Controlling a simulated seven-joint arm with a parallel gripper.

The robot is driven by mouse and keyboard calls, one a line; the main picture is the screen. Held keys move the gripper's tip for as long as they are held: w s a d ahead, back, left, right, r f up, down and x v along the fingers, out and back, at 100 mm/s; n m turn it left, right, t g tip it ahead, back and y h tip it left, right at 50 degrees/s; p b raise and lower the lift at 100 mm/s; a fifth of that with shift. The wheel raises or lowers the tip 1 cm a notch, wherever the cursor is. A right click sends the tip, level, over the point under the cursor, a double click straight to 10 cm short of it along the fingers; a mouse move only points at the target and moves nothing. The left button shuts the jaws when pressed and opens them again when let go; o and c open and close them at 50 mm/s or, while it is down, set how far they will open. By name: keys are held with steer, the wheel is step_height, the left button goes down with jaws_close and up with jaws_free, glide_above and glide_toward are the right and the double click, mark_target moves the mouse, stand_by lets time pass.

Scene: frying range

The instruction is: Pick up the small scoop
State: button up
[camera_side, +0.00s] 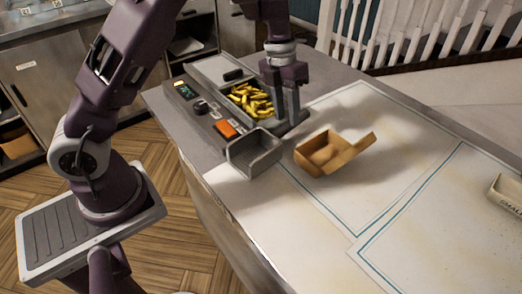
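A small grey metal open-topped container (254,153), shaped like a scoop, sits at the front edge of the counter beside the fryer controls. It is the only scoop-like thing I can make out, and I cannot see a handle on it. My gripper (287,119) points down to its upper right, at the right end of the fry tray. The two fingers look parted, and I see nothing held between them. The gripper is apart from the grey container in the picture; its exact height above the counter is hard to tell.
A metal fryer unit with yellow fries (252,101) and an orange button (226,129) lies left of the gripper. An open brown carton (326,153) stands close on the right. A pale box (507,193) is at the far right. The counter (400,150) between is clear.

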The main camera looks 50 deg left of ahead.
steer(key=f, duration=0.2)
steer(key=d+f, duration=0.1)
steer(key=f, duration=0.1)
steer(key=shift+w, duration=0.25)
jaws_close()
stand_by(1.0)
